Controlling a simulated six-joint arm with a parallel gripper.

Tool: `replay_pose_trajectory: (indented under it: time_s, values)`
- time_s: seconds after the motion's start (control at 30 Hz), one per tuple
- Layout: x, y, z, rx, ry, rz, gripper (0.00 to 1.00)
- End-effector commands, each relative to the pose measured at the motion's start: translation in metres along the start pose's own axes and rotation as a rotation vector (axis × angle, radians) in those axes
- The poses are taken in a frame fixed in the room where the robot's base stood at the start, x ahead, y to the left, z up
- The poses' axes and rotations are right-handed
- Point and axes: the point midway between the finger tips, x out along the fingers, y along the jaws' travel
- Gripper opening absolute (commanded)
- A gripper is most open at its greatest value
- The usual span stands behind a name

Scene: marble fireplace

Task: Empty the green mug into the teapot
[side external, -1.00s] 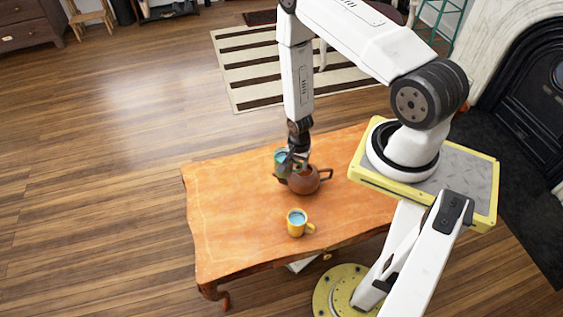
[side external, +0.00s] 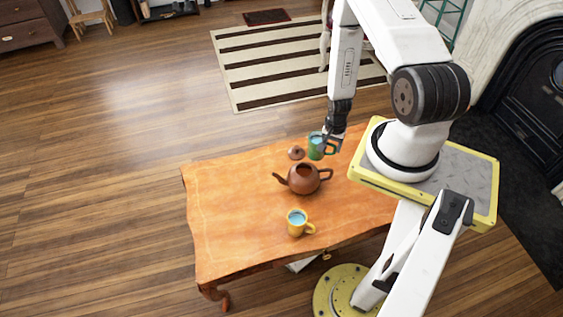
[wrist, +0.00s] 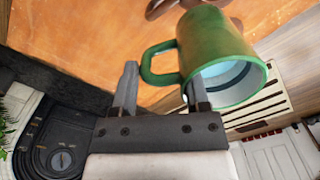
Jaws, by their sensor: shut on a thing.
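The green mug (side external: 316,147) is in my gripper (side external: 330,140), behind and to the right of the teapot in the side view. It looks about upright, with a light blue inside showing at its mouth. In the wrist view the mug (wrist: 222,42) has its handle between the fingers of my gripper (wrist: 163,80), which are shut on it. I cannot tell whether the mug touches the table. The brown teapot (side external: 303,180) stands upright and open on the table, spout to the left. Its lid (side external: 296,153) lies on the table behind it.
A yellow mug (side external: 296,223) with light blue contents stands in front of the teapot. The wooden table (side external: 235,215) is bare on its left side. A striped rug (side external: 265,70) lies on the floor beyond.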

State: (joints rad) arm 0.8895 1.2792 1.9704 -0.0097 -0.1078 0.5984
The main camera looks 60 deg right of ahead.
Motion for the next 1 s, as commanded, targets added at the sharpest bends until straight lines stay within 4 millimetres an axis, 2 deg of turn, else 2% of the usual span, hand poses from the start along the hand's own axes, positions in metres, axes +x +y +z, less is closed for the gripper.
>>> replay_pose_trajectory:
  time_s: [0.2,0.57,1.0]
  values:
    - [-0.002,0.009,-0.007,-0.001,0.001,-0.001,0.0]
    - [0.002,0.009,-0.007,-0.002,0.0,0.0,0.0]
    - [0.026,0.009,-0.006,-0.001,-0.001,0.0,0.0]
